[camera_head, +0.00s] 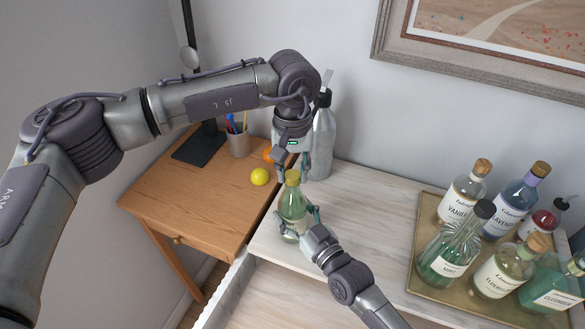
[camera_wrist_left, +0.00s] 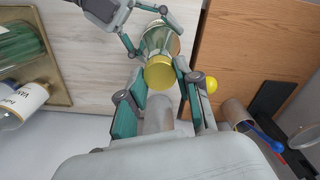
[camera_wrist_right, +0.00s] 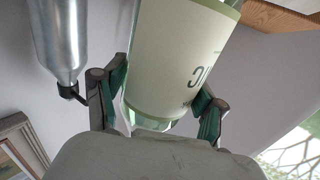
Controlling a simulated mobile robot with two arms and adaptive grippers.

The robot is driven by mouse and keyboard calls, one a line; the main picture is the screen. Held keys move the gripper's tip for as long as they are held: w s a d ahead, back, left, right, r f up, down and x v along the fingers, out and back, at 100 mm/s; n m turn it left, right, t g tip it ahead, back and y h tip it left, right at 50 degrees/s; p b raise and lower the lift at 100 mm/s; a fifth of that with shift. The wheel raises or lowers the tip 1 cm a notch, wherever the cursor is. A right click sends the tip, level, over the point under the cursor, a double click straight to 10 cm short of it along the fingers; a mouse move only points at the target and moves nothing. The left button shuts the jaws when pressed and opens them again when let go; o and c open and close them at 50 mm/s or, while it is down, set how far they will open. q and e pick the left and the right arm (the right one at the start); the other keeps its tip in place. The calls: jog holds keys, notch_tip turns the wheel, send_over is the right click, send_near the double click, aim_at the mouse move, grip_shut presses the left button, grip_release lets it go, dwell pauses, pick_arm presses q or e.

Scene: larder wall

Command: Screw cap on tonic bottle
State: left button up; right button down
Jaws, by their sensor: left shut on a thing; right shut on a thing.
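The tonic bottle (camera_head: 291,207), green glass with a pale label, stands upright near the left end of the pale counter. My right gripper (camera_head: 297,222) is shut around its body; the label (camera_wrist_right: 172,60) fills the right wrist view between the fingers. The gold cap (camera_head: 292,176) is at the top of the bottle, and it shows from above in the left wrist view (camera_wrist_left: 160,76). My left gripper (camera_head: 293,172) comes down from above and is shut on the cap. How far the cap is threaded cannot be seen.
A grey metal siphon bottle (camera_head: 322,145) stands close behind. A brass tray (camera_head: 424,205) with several labelled bottles is at right. A wooden side table (camera_head: 190,195) at left holds a yellow ball (camera_head: 259,177), a pen cup (camera_head: 238,145) and a lamp base (camera_head: 200,145). The counter between is clear.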

pick_arm(q)
jog(key=m, duration=1.1)
jog(key=shift+m, duration=0.4)
jog(key=o, duration=0.7)
jog(key=shift+o, duration=0.2)
jog(key=shift+r, duration=0.1)
jog(key=shift+r, duration=2.2)
jog(key=shift+c, duration=0.4)
